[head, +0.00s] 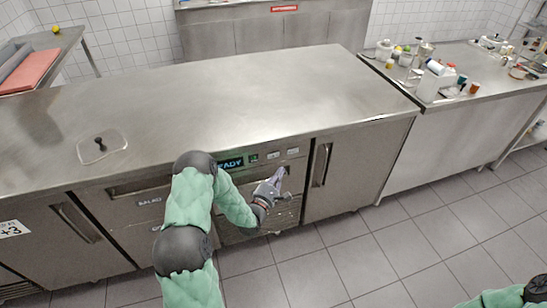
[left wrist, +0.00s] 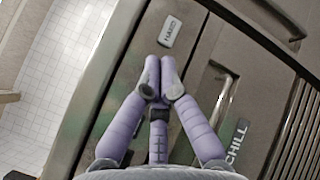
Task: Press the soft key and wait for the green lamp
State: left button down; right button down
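On the counter's front, a control panel has a lit display (head: 230,163) ending in "EADY", a small green square (head: 253,157) beside it, and two pale keys, the middle one (head: 273,155) and the right one (head: 293,151). Their lettering is too small to read in the head view. In the left wrist view a key marked HARD (left wrist: 171,30) shows just beyond my fingertips. No key marked soft is readable; my fingers cover that part of the panel. My left gripper (head: 280,173) has its purple fingertips together, empty, just below the keys. Contact cannot be told. My right gripper is out of view.
The steel countertop (head: 220,95) is mostly bare, with a clear lid (head: 102,146) at left. A door handle (head: 321,165) stands right of the panel. A CHILL label (left wrist: 237,140) and a handle recess lie beside my fingers. Bottles and containers crowd the right-hand counter.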

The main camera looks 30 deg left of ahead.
aim_at(276, 154)
pick_arm(q)
jog(key=shift+w+a+b, duration=0.45)
jog(key=shift+w+a, duration=0.5)
jog(key=shift+a, duration=0.15)
jog(key=shift+w+a+b, duration=0.4)
jog(key=shift+w+a, duration=0.5)
jog(key=shift+a, duration=0.2)
jog(key=shift+w+a, duration=0.1)
jog(key=shift+w+a+b, duration=0.15)
jog(key=shift+a+b, duration=0.05)
jog(key=shift+b, duration=0.1)
jog(key=shift+w+a, duration=0.35)
jog(key=shift+a, duration=0.05)
dwell(0.9)
jog(key=shift+d, duration=0.1)
jog(key=shift+s+d, duration=0.6)
jog(key=shift+s, duration=0.05)
jog(key=shift+d, duration=0.1)
